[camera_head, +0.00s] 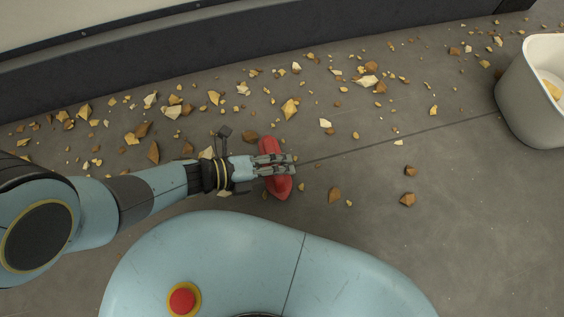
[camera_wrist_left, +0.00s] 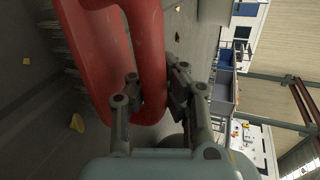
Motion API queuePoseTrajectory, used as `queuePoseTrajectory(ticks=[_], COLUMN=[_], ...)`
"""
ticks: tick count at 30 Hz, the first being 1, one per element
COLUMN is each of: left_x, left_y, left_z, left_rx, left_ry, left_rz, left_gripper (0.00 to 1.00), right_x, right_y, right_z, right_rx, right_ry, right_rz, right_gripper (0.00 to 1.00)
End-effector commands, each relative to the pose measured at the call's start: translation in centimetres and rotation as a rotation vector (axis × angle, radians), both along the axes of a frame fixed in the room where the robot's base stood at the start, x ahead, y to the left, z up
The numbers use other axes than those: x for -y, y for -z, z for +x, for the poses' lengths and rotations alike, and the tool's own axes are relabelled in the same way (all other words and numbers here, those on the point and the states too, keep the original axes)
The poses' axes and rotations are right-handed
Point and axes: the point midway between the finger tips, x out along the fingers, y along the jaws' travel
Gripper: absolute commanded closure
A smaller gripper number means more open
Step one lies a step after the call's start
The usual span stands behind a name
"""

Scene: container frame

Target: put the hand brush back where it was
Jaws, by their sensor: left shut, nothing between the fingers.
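The red hand brush (camera_head: 278,187) is at the middle of the head view, crossed by my left gripper (camera_head: 291,164). The gripper hides the brush's middle. In the left wrist view the brush (camera_wrist_left: 88,50) fills the upper left, with its looped red handle close by the fingers and dark bristles along its left side. My left gripper (camera_wrist_left: 153,76) is shut with nothing held, its fingers right at the handle. Whether they touch it I cannot tell. My right gripper is not in view.
Yellow, brown and cream chips (camera_head: 290,109) lie scattered over the grey floor (camera_head: 460,220), mostly beyond the brush. A pale bin (camera_head: 520,100) with a chip inside stands at the right. A dark wall edge (camera_head: 230,52) runs along the back. The floor at lower right is clear.

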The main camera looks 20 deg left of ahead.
Motion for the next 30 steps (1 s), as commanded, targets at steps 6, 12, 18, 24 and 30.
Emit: queuePoseTrajectory(ticks=[6,12,18,24,30], left_x=[0.0,0.1,0.1,0.1,0.1], left_y=[0.3,0.8,1.1,1.1,1.1], left_z=[0.1,0.1,0.0,0.0,0.0], left_rx=[-0.001,-0.001,-0.001,-0.001,-0.002], left_ry=[0.002,0.002,0.004,0.004,0.003], left_rz=[-0.002,-0.002,-0.003,-0.003,-0.002], left_gripper=[1.00,1.00,0.89,0.67,0.67], right_x=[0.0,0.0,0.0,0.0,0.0], right_y=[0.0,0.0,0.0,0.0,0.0], right_z=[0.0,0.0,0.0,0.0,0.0], right_rx=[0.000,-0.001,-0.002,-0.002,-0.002], right_ry=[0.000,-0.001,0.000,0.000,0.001], right_rz=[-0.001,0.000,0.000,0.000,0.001], right_gripper=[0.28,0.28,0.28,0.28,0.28])
